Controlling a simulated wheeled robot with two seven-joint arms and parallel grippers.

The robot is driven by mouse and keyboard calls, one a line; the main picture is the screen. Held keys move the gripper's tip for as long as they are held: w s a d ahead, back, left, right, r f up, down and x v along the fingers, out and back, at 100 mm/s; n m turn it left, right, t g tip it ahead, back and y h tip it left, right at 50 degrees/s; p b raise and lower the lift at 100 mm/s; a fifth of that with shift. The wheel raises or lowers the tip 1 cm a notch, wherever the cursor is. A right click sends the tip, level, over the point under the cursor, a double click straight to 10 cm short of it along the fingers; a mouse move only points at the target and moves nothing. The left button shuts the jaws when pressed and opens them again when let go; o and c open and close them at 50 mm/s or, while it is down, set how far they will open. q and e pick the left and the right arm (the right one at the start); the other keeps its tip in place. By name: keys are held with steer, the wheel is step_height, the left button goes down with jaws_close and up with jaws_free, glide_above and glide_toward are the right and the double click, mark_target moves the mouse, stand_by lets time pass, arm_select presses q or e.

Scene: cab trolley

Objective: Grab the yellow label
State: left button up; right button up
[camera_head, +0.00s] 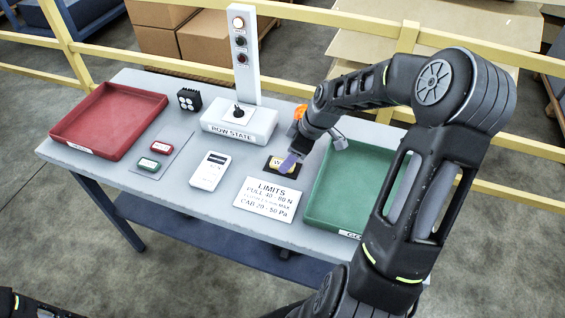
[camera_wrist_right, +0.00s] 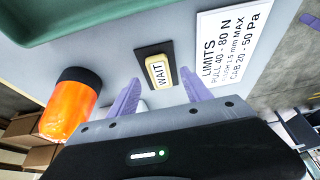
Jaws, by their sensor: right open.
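The yellow label (camera_head: 284,165), reading WAIT, lies on a black base on the table between the white limits card and the green tray. In the right wrist view, the yellow label (camera_wrist_right: 158,72) lies ahead of the gripper, between the lines of its two fingers. My right gripper (camera_head: 293,160) hangs over the label, its purple finger partly covering it in the head view. In the right wrist view, my right gripper (camera_wrist_right: 164,84) has its fingers apart with nothing held. My left gripper is out of view.
The limits card (camera_head: 268,198) and green tray (camera_head: 333,200) flank the label. An orange cylinder with a black end (camera_wrist_right: 70,103) is close by the gripper. A row state post (camera_head: 240,120), white device (camera_head: 210,171) and red tray (camera_head: 108,122) stand farther left.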

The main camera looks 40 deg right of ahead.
steer(key=shift+x, duration=1.25)
steer(key=shift+c, duration=0.3)
jaws_close()
